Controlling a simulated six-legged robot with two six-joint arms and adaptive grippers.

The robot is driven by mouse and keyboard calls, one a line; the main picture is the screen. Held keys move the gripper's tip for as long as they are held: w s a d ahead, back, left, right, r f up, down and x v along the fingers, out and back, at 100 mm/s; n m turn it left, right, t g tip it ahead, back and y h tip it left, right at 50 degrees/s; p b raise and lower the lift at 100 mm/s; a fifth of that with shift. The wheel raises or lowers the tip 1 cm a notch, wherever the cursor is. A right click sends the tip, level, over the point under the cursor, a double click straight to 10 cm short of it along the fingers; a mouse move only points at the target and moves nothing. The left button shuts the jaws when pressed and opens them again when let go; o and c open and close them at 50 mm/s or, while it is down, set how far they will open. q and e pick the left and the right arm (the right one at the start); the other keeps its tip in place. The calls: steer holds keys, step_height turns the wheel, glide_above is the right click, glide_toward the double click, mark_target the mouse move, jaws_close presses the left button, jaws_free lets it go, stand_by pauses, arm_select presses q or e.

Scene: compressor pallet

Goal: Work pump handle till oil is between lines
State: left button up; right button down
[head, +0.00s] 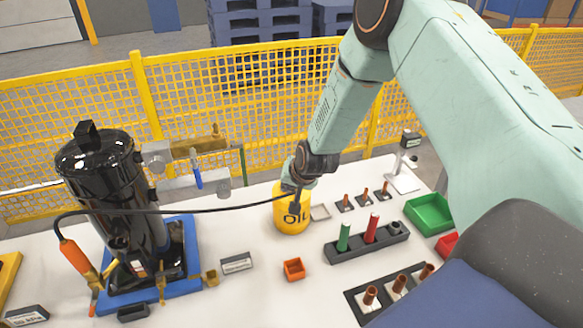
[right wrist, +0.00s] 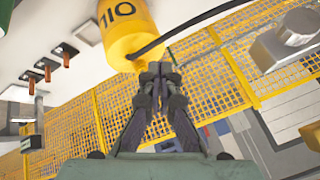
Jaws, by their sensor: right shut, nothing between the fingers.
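A yellow oil can (head: 290,218) marked OIL stands on the white table in the head view. It also shows upside down in the right wrist view (right wrist: 122,28). My right gripper (head: 297,190) is at the top of the can, its fingers (right wrist: 158,70) shut and empty. I cannot tell whether they touch the can. No pump handle can be made out; the gripper covers part of the can's top. A black hose (head: 180,211) runs from the can to an orange grip (head: 75,256) beside the black compressor (head: 112,190). No oil level lines are readable. My left gripper is out of view.
A dark rack (head: 345,252) with a green and a red stick, an orange cup (head: 294,269), a small label stand (head: 237,263) and a green bin (head: 429,213) stand on the table. A yellow mesh fence (head: 270,105) runs behind.

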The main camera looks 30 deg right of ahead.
steer(key=w+d+r+m+t, duration=0.2)
steer(key=w+d+r, duration=0.5)
steer(key=w+r, duration=0.1)
steer(key=shift+w+r+m+h, duration=0.15)
steer(key=shift+r+m+h, duration=0.15)
steer(key=shift+r, duration=0.55)
steer(key=shift+f, duration=0.15)
step_height(320, 180, down, 9)
steer(key=b, duration=0.8)
steer(key=shift+r, duration=0.2)
steer(key=shift+f+b, duration=0.45)
steer(key=shift+b, duration=0.1)
